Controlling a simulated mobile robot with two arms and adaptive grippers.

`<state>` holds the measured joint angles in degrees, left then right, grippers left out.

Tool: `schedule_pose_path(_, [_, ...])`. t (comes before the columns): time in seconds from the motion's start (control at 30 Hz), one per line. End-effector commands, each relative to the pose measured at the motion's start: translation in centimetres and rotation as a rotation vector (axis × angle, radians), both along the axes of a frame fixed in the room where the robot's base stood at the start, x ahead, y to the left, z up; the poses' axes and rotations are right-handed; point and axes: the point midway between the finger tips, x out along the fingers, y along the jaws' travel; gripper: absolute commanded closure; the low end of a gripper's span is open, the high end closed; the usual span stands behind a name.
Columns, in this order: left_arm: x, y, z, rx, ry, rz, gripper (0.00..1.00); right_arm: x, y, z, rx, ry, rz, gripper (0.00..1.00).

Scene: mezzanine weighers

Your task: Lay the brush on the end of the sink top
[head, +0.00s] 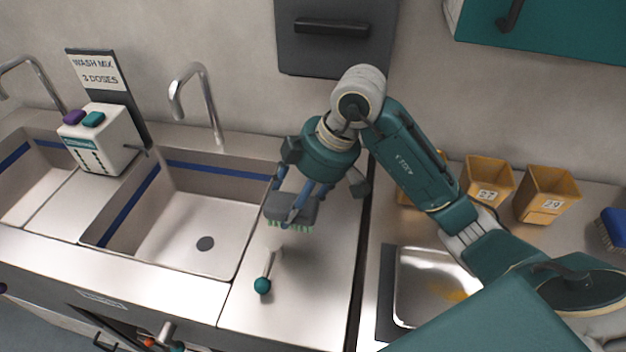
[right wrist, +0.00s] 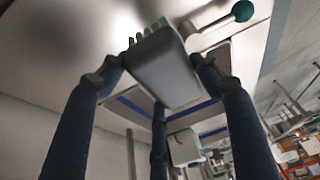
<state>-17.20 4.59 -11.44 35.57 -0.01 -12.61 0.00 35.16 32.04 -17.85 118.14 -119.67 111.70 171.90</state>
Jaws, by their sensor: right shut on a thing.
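The brush (head: 291,209), a dark grey block with green bristles, is in my right gripper (head: 301,199) above the end of the sink top (head: 300,297), the bare steel right of the basin. The bristles face down toward the steel in the head view; I cannot tell whether they touch it. In the right wrist view the grey block (right wrist: 163,68) sits between my dark blue fingers, with green bristles showing at its far edge. My left gripper is not in view.
A lever with a teal ball (head: 262,285) stands on the sink top just in front of the brush. The basin (head: 190,225) is empty, with a tap behind. A dispenser (head: 100,140) stands left. Right are yellow bins (head: 545,195) and a blue brush (head: 613,229).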

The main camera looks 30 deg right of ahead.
Motion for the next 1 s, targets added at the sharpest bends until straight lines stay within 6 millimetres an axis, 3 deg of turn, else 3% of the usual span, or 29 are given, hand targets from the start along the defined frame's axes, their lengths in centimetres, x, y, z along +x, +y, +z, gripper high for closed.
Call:
schedule_pose_path(0.4, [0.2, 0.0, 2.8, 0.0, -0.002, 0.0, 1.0, 8.3, -6.2, 0.7, 0.004, 0.0, -0.003, 0.58])
schedule_pose_path(0.63, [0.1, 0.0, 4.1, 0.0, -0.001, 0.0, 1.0, 12.0, -9.0, 0.5, 0.003, -0.001, -0.002, 0.58])
schedule_pose_path(0.7, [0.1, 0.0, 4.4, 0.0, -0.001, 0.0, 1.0, 11.6, -8.7, -1.1, 0.003, 0.004, 0.003, 0.58])
schedule_pose_path(1.0, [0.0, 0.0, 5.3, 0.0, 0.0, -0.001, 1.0, 11.5, -8.7, -4.0, 0.002, 0.001, 0.002, 0.58])
